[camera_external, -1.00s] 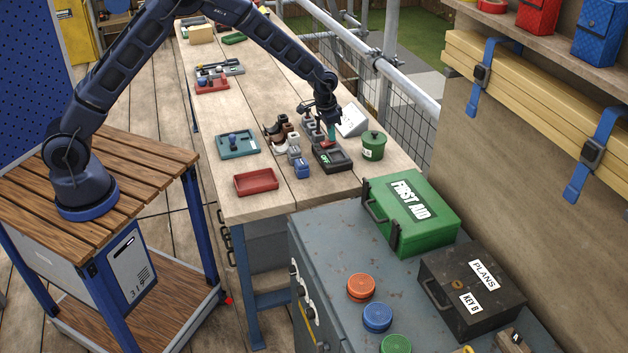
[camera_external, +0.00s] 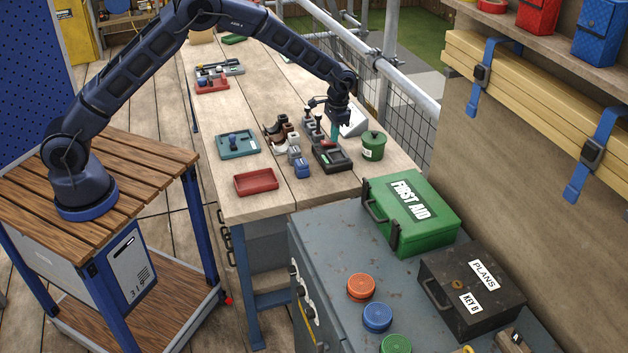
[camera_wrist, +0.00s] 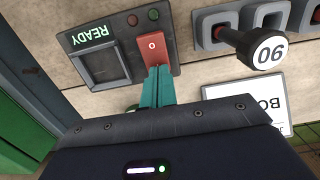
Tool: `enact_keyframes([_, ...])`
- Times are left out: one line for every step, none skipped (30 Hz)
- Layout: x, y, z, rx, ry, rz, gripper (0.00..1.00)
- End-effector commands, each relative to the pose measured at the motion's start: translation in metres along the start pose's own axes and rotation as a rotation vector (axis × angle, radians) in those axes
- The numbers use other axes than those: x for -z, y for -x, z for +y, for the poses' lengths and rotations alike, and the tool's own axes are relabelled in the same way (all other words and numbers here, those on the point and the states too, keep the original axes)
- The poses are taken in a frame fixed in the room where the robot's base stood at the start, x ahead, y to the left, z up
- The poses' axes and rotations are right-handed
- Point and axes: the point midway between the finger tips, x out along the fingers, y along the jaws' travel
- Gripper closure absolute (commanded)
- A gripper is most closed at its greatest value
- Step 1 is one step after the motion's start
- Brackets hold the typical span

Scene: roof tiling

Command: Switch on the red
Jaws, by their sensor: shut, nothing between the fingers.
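A black switch box (camera_external: 341,165) lies on the bench, with a red rocker switch (camera_wrist: 153,50) marked 0. In the wrist view a sign (camera_wrist: 90,36) on it reads READY in green. A red lamp and a green lamp (camera_wrist: 153,15) sit beside the rocker; both look dim. My gripper (camera_wrist: 157,70) has its teal fingers together, with tips at the near end of the rocker, overlapping it in the picture. I cannot tell whether they touch. In the external view my gripper (camera_external: 334,136) points down over the box and hides part of it.
A green lidded pot (camera_external: 373,147) stands close right of the box. A knob marked 06 (camera_wrist: 266,50) stands up near my fingers in the wrist view, beside grey holders. A red tray (camera_external: 256,183) and a teal tray (camera_external: 239,144) lie to the left.

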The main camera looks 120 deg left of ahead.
Motion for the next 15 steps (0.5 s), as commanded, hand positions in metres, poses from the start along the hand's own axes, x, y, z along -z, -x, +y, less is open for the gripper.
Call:
enact_keyframes([-0.003,-0.012,0.000,0.000,0.000,-0.011,1.00])
enact_keyframes([-0.003,-0.012,0.000,0.000,0.000,-0.011,1.00])
enact_keyframes([-0.004,-0.012,0.000,0.000,0.000,-0.011,1.00])
enact_keyframes([-0.004,-0.012,0.000,0.000,0.000,-0.011,1.00])
enact_keyframes([-0.005,-0.012,0.000,0.000,0.000,-0.011,1.00])
enact_keyframes([-0.006,-0.012,0.000,0.000,-0.001,-0.012,1.00])
enact_keyframes([-0.007,-0.011,0.000,0.000,-0.001,-0.013,1.00])
enact_keyframes([-0.009,-0.011,0.000,0.000,-0.001,-0.013,1.00])
enact_keyframes([-0.010,-0.011,0.000,0.000,-0.001,-0.015,1.00])
enact_keyframes([-0.012,-0.011,0.000,0.000,-0.001,-0.016,1.00])
enact_keyframes([-0.013,-0.011,0.001,0.000,-0.001,-0.017,1.00])
enact_keyframes([-0.015,-0.011,0.001,0.000,-0.001,-0.018,1.00])
enact_keyframes([-0.017,-0.011,0.001,0.000,-0.001,-0.019,1.00])
enact_keyframes([-0.018,-0.011,0.001,0.000,-0.001,-0.019,1.00])
enact_keyframes([-0.019,-0.010,0.001,0.000,-0.001,-0.020,1.00])
